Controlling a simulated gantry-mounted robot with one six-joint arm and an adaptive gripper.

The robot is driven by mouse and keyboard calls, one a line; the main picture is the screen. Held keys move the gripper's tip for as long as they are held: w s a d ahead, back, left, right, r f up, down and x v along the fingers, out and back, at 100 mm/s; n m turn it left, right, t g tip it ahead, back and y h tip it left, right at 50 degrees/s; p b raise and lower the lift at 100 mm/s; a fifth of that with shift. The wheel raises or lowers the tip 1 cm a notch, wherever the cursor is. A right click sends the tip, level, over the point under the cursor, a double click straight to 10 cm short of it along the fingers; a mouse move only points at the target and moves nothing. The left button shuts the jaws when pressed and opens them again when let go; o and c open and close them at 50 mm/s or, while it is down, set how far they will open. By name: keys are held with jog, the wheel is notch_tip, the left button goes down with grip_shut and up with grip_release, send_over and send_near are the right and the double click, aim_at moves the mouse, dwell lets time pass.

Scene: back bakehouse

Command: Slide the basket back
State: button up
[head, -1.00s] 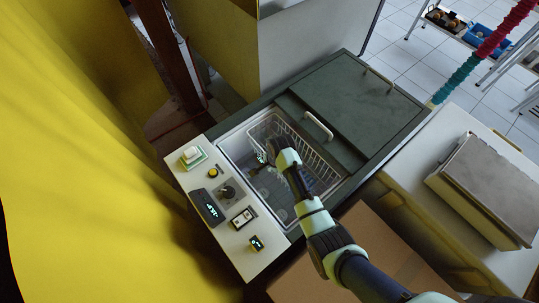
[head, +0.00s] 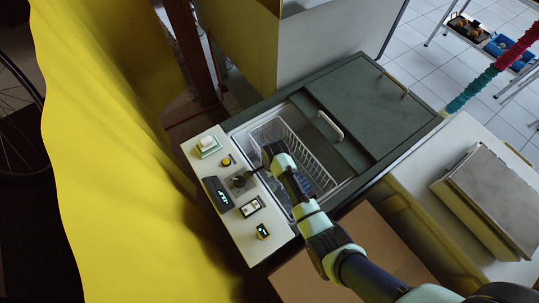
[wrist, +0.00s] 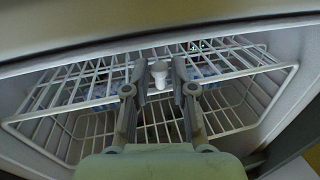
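The white wire basket (head: 297,147) hangs in the open part of a chest freezer (head: 342,168), partly under my arm. In the wrist view the basket (wrist: 73,108) spans the picture, with bluish contents blurred behind its wires. My gripper (head: 266,154) is at the basket's side nearest the control panel. In the wrist view my gripper's fingers (wrist: 158,78) are apart, on either side of a small white knob (wrist: 160,72), with narrow gaps showing. I cannot tell whether the knob belongs to the basket.
A dark green sliding lid (head: 370,115) with a white handle (head: 330,124) covers the freezer's far part. A white control panel (head: 228,190) borders the opening on the left. A cardboard box (head: 345,262) lies below and a yellow curtain (head: 110,190) hangs at left.

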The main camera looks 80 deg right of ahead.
jog(key=shift+o, duration=0.5)
notch_tip(320, 180, up, 12)
jog(key=s+a, duration=0.1)
jog(key=shift+s+a, duration=0.25)
jog(key=shift+a, duration=0.1)
jog(key=shift+f, duration=0.1)
